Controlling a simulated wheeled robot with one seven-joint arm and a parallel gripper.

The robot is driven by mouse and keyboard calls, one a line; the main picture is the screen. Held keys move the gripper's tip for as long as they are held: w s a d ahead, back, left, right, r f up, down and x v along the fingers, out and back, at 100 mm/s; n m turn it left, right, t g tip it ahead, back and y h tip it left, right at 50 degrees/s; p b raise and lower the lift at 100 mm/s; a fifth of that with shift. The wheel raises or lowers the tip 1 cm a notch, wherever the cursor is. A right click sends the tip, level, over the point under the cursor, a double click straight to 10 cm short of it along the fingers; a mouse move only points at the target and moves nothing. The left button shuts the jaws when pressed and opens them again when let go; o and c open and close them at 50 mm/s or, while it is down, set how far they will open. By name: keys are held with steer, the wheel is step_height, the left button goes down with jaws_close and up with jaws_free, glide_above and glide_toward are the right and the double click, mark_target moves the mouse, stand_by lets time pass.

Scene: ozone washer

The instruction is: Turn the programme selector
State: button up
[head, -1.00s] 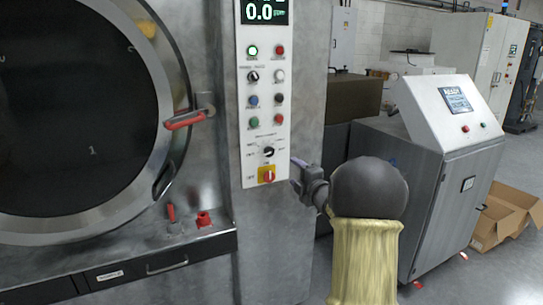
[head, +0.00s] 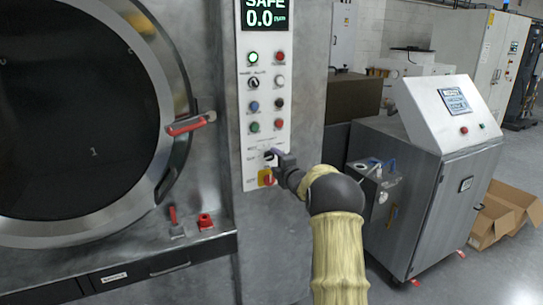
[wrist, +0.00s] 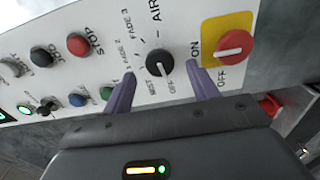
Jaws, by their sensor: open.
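The programme selector is a black round knob (wrist: 159,63) with a white pointer mark, on the white control panel (wrist: 110,40). Printed labels ring it, and the pointer seems to face the lower label in the wrist view. My gripper (wrist: 161,77) is open, with one purple finger on each side of the knob and the tips close to the panel. I cannot tell whether either finger touches the knob. In the head view my gripper (head: 277,154) is at the lower panel and covers most of the selector.
A red ON/OFF switch (wrist: 233,45) on a yellow plate sits close beside the right finger. Several coloured buttons, such as a red one (head: 280,57), fill the panel above. A red-handled latch (head: 188,124) juts out left of the panel. A grey console (head: 440,160) stands at right.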

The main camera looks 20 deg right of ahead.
mark_target(270, 157)
steer(key=w+p, duration=0.1)
steer(key=w, duration=0.2)
steer(key=shift+a, duration=0.2)
steer(key=shift+w+d, duration=0.1)
steer(key=shift+w, duration=0.25)
steer(key=c, duration=1)
